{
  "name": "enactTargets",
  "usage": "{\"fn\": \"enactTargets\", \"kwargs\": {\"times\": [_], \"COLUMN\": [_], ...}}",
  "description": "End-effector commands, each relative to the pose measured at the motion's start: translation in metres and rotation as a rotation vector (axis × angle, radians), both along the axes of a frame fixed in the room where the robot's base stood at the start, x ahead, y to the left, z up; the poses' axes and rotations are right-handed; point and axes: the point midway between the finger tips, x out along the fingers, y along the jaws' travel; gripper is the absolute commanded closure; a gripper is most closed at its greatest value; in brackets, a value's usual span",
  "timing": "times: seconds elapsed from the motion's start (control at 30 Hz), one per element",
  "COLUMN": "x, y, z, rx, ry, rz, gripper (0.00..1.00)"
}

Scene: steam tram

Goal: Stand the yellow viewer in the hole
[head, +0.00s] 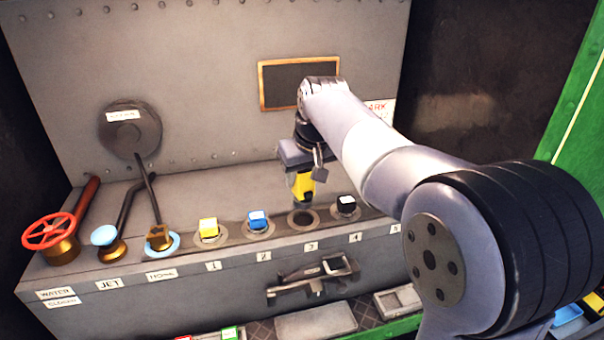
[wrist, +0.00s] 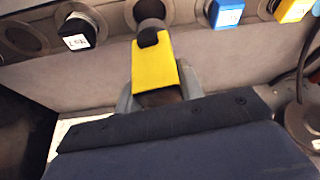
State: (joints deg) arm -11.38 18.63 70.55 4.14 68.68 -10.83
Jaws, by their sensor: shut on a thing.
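My gripper (head: 305,168) is shut on the yellow viewer (head: 302,186) above the ledge. In the wrist view the yellow viewer (wrist: 153,66) sits between the grey fingers of my gripper (wrist: 158,93), with its black end pointing away from the palm. An empty round hole (head: 302,220) above label 3 lies just below the viewer in the head view. In the wrist view that hole (wrist: 149,9) shows just beyond the black end. I cannot tell whether the end touches its rim.
A yellow cube-topped piece (head: 208,227) and a blue one (head: 257,221) stand left of the hole, a black one (head: 345,205) right. A red valve wheel (head: 50,231) and levers are farther left. A latch handle (head: 315,275) juts from the front face.

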Motion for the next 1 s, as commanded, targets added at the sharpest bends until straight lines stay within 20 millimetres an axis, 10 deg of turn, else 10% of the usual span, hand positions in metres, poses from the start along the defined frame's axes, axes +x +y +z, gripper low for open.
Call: {"fn": "enactTargets", "kwargs": {"times": [1.0], "x": [0.0], "y": [0.0], "z": [-0.049], "rx": [0.001], "ry": [-0.002], "rz": [0.0], "gripper": [0.95]}}
